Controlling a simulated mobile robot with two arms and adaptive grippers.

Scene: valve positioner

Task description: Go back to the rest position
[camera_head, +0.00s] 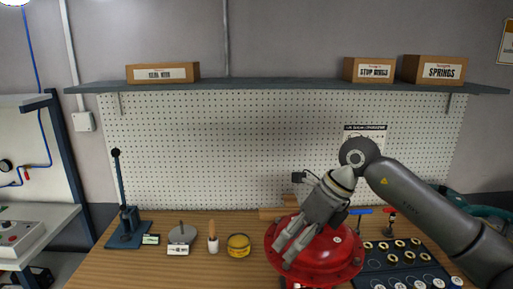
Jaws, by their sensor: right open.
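My right gripper (286,246) shows at the lower middle, its arm coming in from the right. Its fingers are apart and point down to the left. The gripper overlaps the red round valve actuator housing (326,258) on the wooden bench and hides part of its top. I cannot tell whether the fingers touch the housing. Nothing shows between the fingers. My left gripper is not in view.
A dark tray (365,266) with several round parts lies right of the housing. A yellow tin (238,246), a small brush pot (213,245) and a blue lever press (126,229) stand to the left. A shelf (270,85) with boxes runs above the pegboard. The bench's left front is clear.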

